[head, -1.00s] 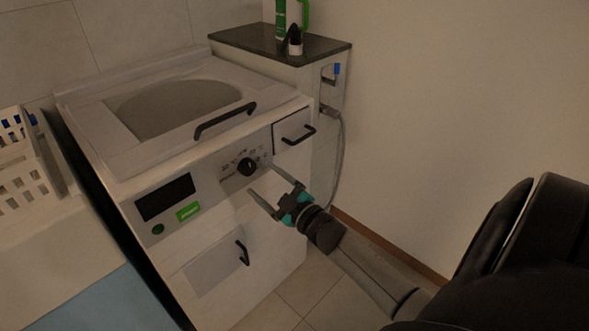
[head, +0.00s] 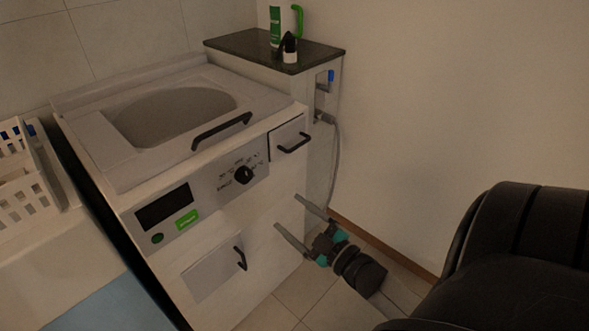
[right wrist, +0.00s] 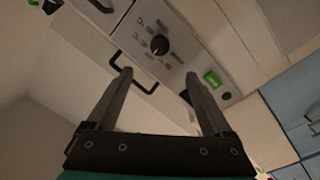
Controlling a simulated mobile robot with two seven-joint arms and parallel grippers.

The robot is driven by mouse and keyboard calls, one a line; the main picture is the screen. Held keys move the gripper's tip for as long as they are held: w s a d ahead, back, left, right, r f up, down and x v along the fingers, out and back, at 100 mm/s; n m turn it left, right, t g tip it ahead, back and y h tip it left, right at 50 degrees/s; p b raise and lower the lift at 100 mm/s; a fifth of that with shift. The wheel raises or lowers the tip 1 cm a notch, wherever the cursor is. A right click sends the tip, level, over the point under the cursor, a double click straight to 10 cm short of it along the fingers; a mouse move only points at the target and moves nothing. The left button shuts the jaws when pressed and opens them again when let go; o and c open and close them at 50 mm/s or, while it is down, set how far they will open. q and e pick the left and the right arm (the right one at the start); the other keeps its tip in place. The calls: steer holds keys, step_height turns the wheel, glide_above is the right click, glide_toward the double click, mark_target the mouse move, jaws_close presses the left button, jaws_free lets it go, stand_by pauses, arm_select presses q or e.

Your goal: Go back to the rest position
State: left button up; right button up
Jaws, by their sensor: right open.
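My right gripper (head: 293,221) is open and empty in the head view. It is in front of the lower right part of the white washing machine (head: 260,226), below the control panel. In the right wrist view its two fingers (right wrist: 158,85) are spread with nothing between them. The black knob (head: 244,175) on the panel is up and left of the gripper; it also shows in the right wrist view (right wrist: 159,44). My left gripper is not in view.
A green bottle (head: 276,24) and a small black-and-white bottle (head: 290,47) stand on the dark shelf (head: 225,43) at the back. A white basket (head: 22,196) is at the left. A bare wall (head: 440,90) and floor lie to the right.

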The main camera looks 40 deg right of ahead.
stand_by(0.3)
steer(key=s+a+f+m+g, duration=0.1)
steer(key=s+f+g, duration=0.3)
steer(key=f, duration=0.7)
steer(key=s+a+f+m+g, duration=0.2)
steer(key=s+f, duration=0.4)
steer(key=f, duration=0.4)
steer(key=s+a+f+m+g+h, duration=0.1)
steer(key=s+a+f+m+g, duration=0.1)
steer(key=s+f+g, duration=0.4)
step_height(320, 180, down, 6)
steer(key=shift+a+r, duration=0.2)
steer(key=shift+a, duration=0.65)
steer(key=s+a+f+g, duration=0.1)
steer(key=s+f, duration=0.1)
steer(key=s, duration=0.1)
steer(key=s+f+g, duration=0.1)
steer(key=s+g, duration=0.1)
steer(key=s, duration=0.2)
steer(key=s+a+f+g, duration=0.1)
steer(key=s+f, duration=0.1)
steer(key=s, duration=0.2)
steer(key=shift+a+f+m, duration=0.3)
steer(key=shift+a+m, duration=0.05)
steer(key=shift+m, duration=0.05)
steer(key=shift+c, duration=0.2)
